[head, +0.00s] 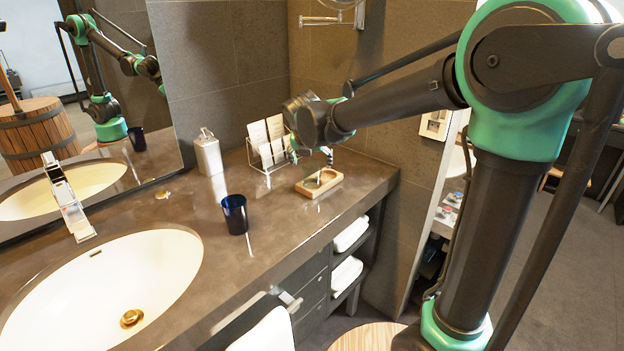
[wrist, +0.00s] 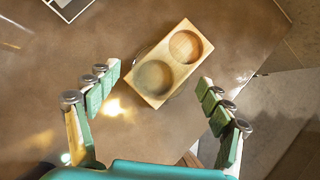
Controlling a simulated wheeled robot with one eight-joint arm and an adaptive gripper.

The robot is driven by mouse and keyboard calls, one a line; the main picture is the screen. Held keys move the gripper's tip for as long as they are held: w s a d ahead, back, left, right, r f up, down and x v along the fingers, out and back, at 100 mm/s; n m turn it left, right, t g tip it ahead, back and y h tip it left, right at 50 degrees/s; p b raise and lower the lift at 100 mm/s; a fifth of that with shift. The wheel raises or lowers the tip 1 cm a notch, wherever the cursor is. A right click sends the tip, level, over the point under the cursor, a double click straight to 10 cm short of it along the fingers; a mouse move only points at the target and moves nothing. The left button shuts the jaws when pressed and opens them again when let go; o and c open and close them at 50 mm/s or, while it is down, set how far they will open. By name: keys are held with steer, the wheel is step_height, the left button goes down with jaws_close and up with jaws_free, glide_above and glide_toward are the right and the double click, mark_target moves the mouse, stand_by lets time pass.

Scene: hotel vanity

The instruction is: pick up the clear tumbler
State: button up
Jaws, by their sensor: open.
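The clear tumbler (wrist: 154,78) is hard to make out. It seems to stand in the nearer round recess of a light wooden two-recess tray (wrist: 158,98), where the wrist view shows a greyish round tint and a faint outline. The tray also shows on the counter in the head view (head: 335,185). The other recess looks empty. My gripper (wrist: 158,80) is open above the tray, pointing down, with one finger on each side of the tinted recess. In the head view my gripper (head: 310,154) hangs over the tray, partly hidden by my wrist.
A dark blue tumbler (head: 235,214) stands on the counter (head: 275,222) near the sink (head: 100,290). The counter's edge is close to the tray; a mirror is at the back.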

steer(key=shift+x, duration=1.45)
steer(key=shift+c, duration=0.3)
steer(key=c, duration=1.3)
steer(key=shift+c, duration=0.2)
steer(key=shift+r, duration=0.1)
